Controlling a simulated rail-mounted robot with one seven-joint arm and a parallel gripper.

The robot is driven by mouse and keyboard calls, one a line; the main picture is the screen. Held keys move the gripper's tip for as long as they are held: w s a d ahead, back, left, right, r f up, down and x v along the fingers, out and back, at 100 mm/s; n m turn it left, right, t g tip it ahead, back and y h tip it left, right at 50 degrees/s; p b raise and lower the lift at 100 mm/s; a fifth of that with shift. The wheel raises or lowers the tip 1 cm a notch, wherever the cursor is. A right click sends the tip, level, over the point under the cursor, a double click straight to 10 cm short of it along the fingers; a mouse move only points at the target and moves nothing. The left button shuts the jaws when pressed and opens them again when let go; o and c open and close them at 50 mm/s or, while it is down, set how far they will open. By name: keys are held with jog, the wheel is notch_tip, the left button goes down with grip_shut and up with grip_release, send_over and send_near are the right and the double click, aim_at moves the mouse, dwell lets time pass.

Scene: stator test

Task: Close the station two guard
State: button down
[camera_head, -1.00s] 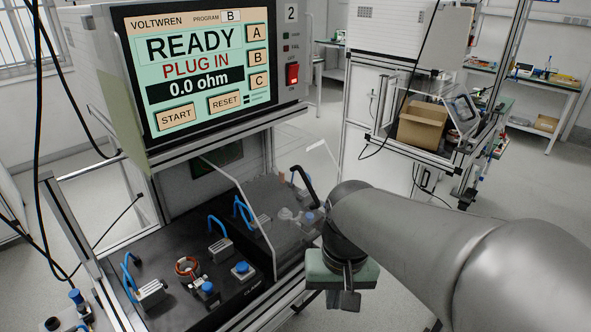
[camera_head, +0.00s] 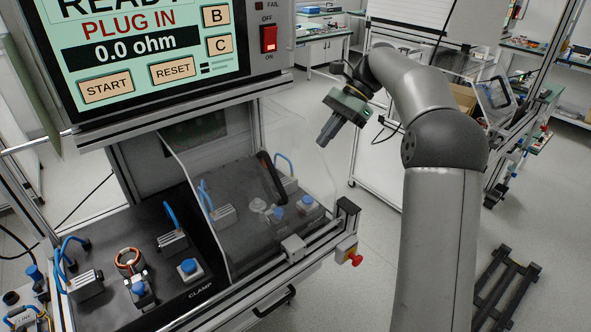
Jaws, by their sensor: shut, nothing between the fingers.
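The station two guard (camera_head: 225,255) is a clear panel over the right half of the black station deck, under the tester. A dark handle (camera_head: 272,180) shows at it. The left half of the deck, with a copper-wound stator (camera_head: 128,262) in its nest, is uncovered. My gripper (camera_head: 324,140) is shut and empty. In the picture it is up and to the right of the guard, apart from the handle, with its fingers pointing down and left.
The tester (camera_head: 150,60) overhangs the deck and shows PLUG IN and 0.0 ohm. A red stop knob (camera_head: 355,259) is at the front right. Open floor lies right of the station.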

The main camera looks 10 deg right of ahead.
jog(key=x, duration=0.3)
jog(key=a+r+x, duration=0.1)
jog(key=x, duration=0.6)
jog(key=shift+s+a, duration=0.35)
jog(key=shift+s, duration=0.05)
jog(key=shift+s+a+f, duration=0.1)
jog(key=shift+s+a, duration=0.05)
jog(key=shift+a, duration=0.3)
